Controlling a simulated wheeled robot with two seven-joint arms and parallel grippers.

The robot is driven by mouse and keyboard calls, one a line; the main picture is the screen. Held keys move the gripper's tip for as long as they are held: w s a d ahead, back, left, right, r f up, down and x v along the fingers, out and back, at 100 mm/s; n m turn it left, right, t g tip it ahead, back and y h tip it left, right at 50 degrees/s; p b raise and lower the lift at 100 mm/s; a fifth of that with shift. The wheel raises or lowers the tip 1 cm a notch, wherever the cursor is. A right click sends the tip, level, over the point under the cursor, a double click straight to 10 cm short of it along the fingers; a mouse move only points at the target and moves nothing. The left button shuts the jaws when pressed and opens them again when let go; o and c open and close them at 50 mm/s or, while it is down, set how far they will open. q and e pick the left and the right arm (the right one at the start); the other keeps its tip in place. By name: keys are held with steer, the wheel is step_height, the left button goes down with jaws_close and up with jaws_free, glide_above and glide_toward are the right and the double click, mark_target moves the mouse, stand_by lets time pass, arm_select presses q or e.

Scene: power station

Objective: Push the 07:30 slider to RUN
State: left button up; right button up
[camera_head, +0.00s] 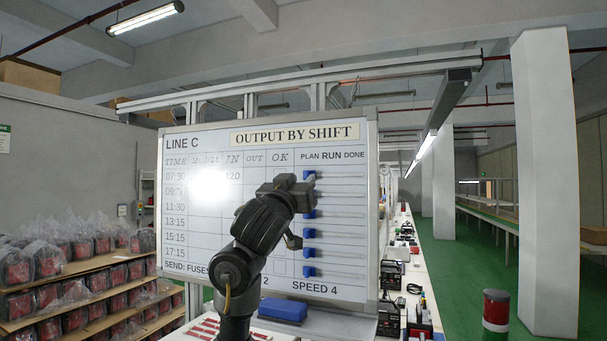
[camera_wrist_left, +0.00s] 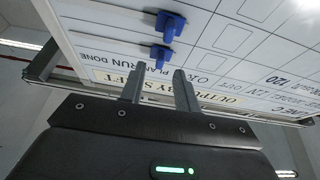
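The whiteboard (camera_head: 345,205) carries a column of blue sliders under the PLAN heading, left of RUN. The 07:30 slider (camera_head: 309,175) is the top one, level with the 07:30 row. It also shows in the left wrist view (camera_wrist_left: 160,53), nearest the upside-down PLAN RUN DONE headings. My left gripper (camera_head: 302,187) is in front of the board, close to the upper sliders, and partly hides the one below. In the wrist view its two fingers (camera_wrist_left: 158,72) are apart with nothing between them; the 07:30 slider appears just beyond their tips. Contact cannot be told. My right gripper is not in view.
More blue sliders (camera_head: 309,233) line the same column below. A blue eraser (camera_head: 283,311) lies below the board. Shelves with bagged red items (camera_head: 80,245) stand at left. A long bench with tools (camera_head: 405,265) runs behind at right, beside a pillar (camera_head: 545,180) and green floor.

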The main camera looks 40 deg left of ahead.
mark_target(308, 175)
arm_select(q)
steer(key=shift+p+x, duration=0.35)
steer(key=shift+x, duration=1.1)
jaws_close()
